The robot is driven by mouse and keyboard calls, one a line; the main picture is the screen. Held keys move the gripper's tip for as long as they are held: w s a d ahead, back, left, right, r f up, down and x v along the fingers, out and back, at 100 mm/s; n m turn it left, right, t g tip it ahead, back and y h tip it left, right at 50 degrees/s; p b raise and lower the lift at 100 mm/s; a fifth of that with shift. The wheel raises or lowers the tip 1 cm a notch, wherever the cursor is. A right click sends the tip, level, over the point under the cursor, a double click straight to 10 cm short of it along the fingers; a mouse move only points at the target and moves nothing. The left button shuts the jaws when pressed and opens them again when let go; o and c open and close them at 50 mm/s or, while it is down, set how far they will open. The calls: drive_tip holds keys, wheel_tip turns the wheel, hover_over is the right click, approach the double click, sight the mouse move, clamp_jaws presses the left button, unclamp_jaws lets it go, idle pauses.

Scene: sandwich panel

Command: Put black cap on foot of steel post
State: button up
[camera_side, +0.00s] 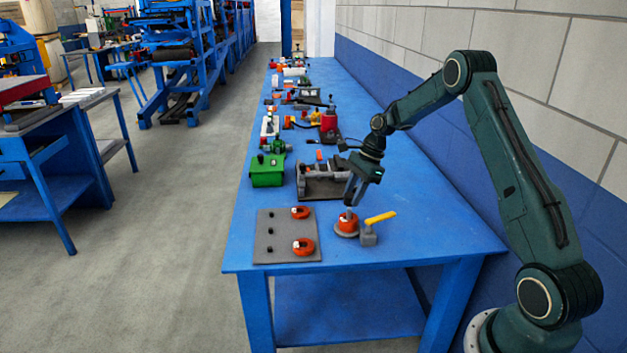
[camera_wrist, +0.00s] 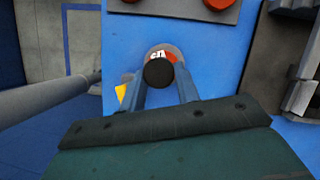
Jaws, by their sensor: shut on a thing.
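My gripper (camera_side: 350,196) points down over the near part of the blue table, shut on a small round black thing that looks like the black cap (camera_wrist: 158,73). It shows between the fingertips in the wrist view. Directly below is an orange-red ring piece (camera_side: 347,224) on a round grey base (camera_side: 345,233). A short pale upright piece, perhaps the steel post, shows between the fingertips and the ring in the side view. I cannot tell whether the cap touches it. The black thing hides much of the ring piece in the wrist view.
A grey panel (camera_side: 285,246) with two orange rings and several small black spots lies left of the gripper. A grey block with a yellow handle (camera_side: 380,217) stands close on the right. A green box (camera_side: 267,172) and grey fixture (camera_side: 322,181) are behind. Bare table lies in front.

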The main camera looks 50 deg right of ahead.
sight(347, 196)
drive_tip(key=shift+f, duration=1.55)
idle(1.6)
drive_tip(key=o, duration=1.4)
drive_tip(key=shift+r, duration=0.15)
drive_tip(key=shift+r, duration=3.6)
